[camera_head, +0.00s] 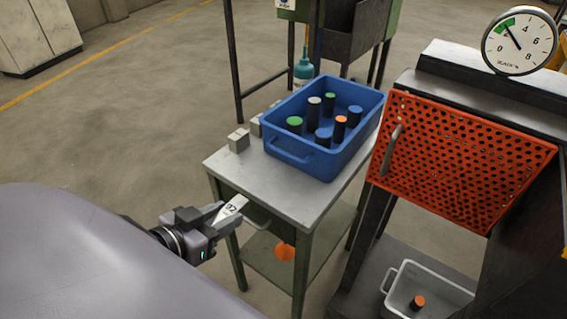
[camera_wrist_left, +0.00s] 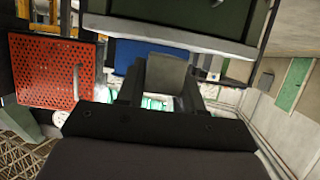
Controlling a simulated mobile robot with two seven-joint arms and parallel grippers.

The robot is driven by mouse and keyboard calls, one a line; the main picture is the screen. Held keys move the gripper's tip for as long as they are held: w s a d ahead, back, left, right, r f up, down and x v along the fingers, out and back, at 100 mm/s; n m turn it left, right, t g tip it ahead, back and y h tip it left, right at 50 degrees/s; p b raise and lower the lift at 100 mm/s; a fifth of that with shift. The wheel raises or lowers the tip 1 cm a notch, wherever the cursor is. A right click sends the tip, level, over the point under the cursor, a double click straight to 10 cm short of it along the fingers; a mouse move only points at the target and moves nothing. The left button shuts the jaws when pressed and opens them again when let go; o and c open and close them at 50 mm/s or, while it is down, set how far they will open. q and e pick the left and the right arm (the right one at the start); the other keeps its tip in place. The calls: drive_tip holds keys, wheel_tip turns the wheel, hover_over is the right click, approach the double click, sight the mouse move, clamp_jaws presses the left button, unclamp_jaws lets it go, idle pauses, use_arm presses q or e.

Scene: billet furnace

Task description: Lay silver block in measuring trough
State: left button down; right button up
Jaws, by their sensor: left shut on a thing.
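My left gripper (camera_head: 230,208) is in front of the near left corner of the metal table (camera_head: 229,165), apart from the tabletop. It is shut on the silver block (camera_head: 233,204), a pale grey piece with dark marks like "92". In the left wrist view the block (camera_wrist_left: 165,74) shows as a plain grey face between the two dark fingers. Small grey blocks (camera_head: 238,141) stand at the table's left edge. I cannot tell whether they belong to the measuring trough, and I see no other clear trough. My right gripper is not in view.
A blue crate (camera_head: 291,155) with several dark, colour-topped cylinders fills much of the table. An orange perforated panel (camera_head: 460,160) stands to the right, below a round gauge (camera_head: 519,43). A grey bin (camera_head: 395,290) sits low at right.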

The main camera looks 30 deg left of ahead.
use_arm(q)
approach(275, 183)
drive_tip(key=w, duration=0.6)
drive_tip(key=w+r, duration=0.1)
drive_tip(key=w, duration=0.2)
drive_tip(key=shift+w+d+r+p, duration=0.1)
drive_tip(key=shift+w+d+p, duration=0.1)
drive_tip(key=shift+d+p, duration=0.15)
drive_tip(key=shift+f, duration=0.8)
drive_tip(key=shift+f, duration=0.1)
drive_tip(key=c, duration=0.7)
unclamp_jaws()
drive_tip(key=shift+s+f, duration=0.15)
